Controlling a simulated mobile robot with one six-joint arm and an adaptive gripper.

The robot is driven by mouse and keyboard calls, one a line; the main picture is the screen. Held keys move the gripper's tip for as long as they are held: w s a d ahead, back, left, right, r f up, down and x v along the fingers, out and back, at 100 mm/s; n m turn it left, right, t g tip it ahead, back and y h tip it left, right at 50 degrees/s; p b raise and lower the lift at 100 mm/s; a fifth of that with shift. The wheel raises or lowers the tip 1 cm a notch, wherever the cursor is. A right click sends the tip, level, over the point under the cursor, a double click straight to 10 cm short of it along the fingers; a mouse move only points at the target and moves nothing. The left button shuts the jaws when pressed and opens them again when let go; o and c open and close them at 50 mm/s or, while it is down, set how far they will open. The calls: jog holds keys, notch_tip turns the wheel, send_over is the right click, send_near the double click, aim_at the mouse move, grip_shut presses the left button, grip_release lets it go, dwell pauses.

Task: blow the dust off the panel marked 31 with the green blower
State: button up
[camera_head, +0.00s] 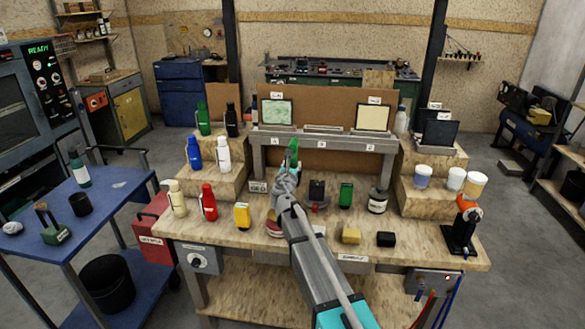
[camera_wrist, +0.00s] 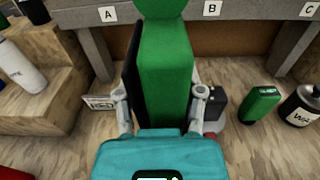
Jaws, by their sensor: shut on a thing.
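My gripper (camera_head: 288,172) is shut on a green blower (camera_head: 293,150) and holds it up in front of the left part of the shelf. In the wrist view the blower (camera_wrist: 165,75) is a tall green body with a black side, between the two fingers (camera_wrist: 160,95). A panel with a pale green, streaky face (camera_head: 277,113) stands on the shelf's left end. A cream panel (camera_head: 372,118) stands on its right end. A dark panel (camera_head: 440,134) stands on the right-hand steps. Their small labels are too small to read, so I cannot tell which is 31.
The grey shelf (camera_head: 322,133) carries tags A, B and C. A green block (camera_head: 346,195), dark jar (camera_head: 377,201) and orange-black tool (camera_head: 463,228) stand on the bench (camera_head: 420,250).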

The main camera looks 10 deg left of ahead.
jog(key=w, duration=0.4)
jog(key=shift+a, duration=0.4)
jog(key=a, duration=1.9)
jog(key=shift+w, duration=0.2)
jog(key=shift+o, duration=0.7)
grip_shut()
jog(key=shift+s+d, duration=0.2)
jog(key=shift+d, duration=4.8)
jog(key=shift+s+d, duration=0.15)
jog(key=shift+d, duration=4.8)
